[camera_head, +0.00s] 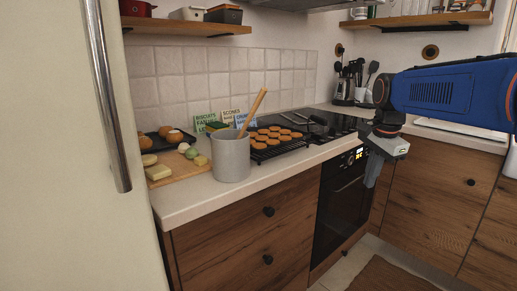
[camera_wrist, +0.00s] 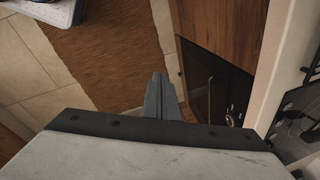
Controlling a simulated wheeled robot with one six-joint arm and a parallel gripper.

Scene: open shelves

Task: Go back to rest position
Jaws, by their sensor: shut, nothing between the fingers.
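My gripper (camera_head: 371,182) hangs at the end of my blue arm on the right of the head view. It points down in front of the counter edge, near the oven (camera_head: 342,195). In the wrist view my gripper (camera_wrist: 158,76) has its fingers together, with nothing between them. The floor and a brown rug (camera_wrist: 92,48) lie below it.
A fridge door (camera_head: 60,150) stands at the left. The floor ahead is free.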

